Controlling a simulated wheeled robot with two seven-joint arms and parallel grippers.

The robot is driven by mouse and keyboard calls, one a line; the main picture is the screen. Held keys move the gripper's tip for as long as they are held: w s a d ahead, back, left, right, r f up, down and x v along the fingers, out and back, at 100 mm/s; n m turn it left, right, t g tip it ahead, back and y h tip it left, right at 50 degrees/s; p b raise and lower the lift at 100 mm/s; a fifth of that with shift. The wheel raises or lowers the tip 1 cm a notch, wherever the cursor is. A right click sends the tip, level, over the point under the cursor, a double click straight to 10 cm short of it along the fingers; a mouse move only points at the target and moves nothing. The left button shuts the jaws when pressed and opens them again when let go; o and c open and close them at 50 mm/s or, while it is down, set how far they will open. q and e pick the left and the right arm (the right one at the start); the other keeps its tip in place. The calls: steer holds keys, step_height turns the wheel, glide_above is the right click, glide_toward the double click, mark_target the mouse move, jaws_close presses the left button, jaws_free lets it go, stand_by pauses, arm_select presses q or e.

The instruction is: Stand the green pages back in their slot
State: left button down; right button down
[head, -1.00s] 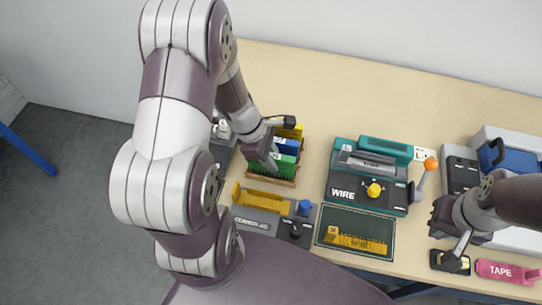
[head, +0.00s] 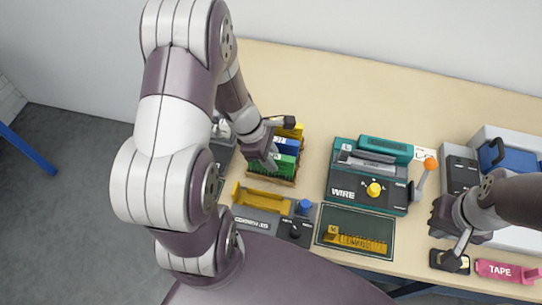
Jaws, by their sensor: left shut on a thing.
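The green pages (head: 285,161) are upright in the wooden rack (head: 285,181), at its near end, in front of the blue pages (head: 287,146) and the yellow pages (head: 291,131). My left gripper (head: 271,160) is shut on the green pages at their left side and partly covers them. Whether their lower edge is fully seated in the slot is hard to tell. My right gripper (head: 457,256) is at the right, over a small black and yellow item (head: 450,261); its finger gap is too small to read.
A grey station with a yellow tray (head: 262,201) stands in front of the rack. The teal WIRE machine (head: 368,178) is to its right. A dark mat with a yellow comb (head: 357,242), a pink TAPE piece (head: 507,271) and an orange-knobbed lever (head: 430,164) lie further right. The back table is clear.

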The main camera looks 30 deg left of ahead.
arm_select(q)
steer(key=shift+f+b, duration=0.4)
steer(key=shift+f, duration=0.2)
steer(key=c, duration=1.2)
jaws_free()
steer(key=shift+c, duration=0.2)
steer(key=shift+r, duration=0.1)
steer(key=p+v, duration=1)
steer(key=v, duration=0.1)
